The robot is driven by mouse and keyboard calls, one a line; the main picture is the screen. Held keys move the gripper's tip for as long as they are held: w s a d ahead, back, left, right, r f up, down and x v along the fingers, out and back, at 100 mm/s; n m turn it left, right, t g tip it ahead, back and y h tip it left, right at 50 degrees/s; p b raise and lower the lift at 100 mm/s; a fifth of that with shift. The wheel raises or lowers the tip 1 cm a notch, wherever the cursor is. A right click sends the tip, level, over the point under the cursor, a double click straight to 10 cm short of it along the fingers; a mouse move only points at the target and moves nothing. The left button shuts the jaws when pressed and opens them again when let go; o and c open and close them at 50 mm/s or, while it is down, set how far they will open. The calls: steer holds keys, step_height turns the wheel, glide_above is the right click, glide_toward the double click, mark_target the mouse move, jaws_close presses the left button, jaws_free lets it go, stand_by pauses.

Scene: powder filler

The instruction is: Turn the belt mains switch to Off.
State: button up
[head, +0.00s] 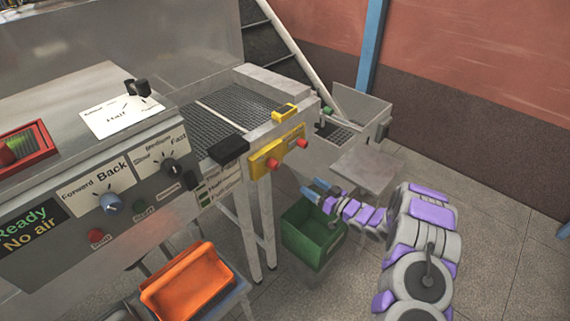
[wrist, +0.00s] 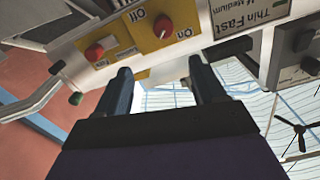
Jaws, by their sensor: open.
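A yellow switch panel (head: 262,157) with two red knobs is on the front of the belt conveyor. The near knob (head: 273,163) and the far knob (head: 302,143) both stick out. In the wrist view the panel looks turned over; one red knob (wrist: 163,28) sits between labels reading Off and On, and the other red knob (wrist: 94,52) is further left. My gripper (head: 315,189) is open and empty, below and apart from the panel. In the wrist view its two dark fingers (wrist: 160,68) point toward the panel's edge.
A green bin (head: 312,238) stands on the floor under my gripper. A grey hopper (head: 362,108) is behind. Floor at right is free.

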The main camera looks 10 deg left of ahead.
glide_toward(278, 166)
steer(key=a, duration=0.1)
steer(key=x, duration=0.1)
steer(key=b+x, duration=0.1)
steer(key=x, duration=0.3)
steer(key=shift+w+d+b, duration=0.3)
steer(key=shift+w+d, duration=0.05)
steer(key=x, duration=0.4)
steer(key=s+x, duration=0.1)
steer(key=x, duration=0.1)
steer(key=shift+a+f, duration=0.15)
steer(key=shift+a, duration=0.2)
steer(key=shift+d, duration=0.75)
steer(key=shift+c, duration=0.2)
steer(key=c, duration=0.3)
steer(key=shift+a, duration=0.45)
steer(key=c, duration=0.5)
steer(key=shift+d, duration=0.1)
steer(key=shift+c, duration=1)
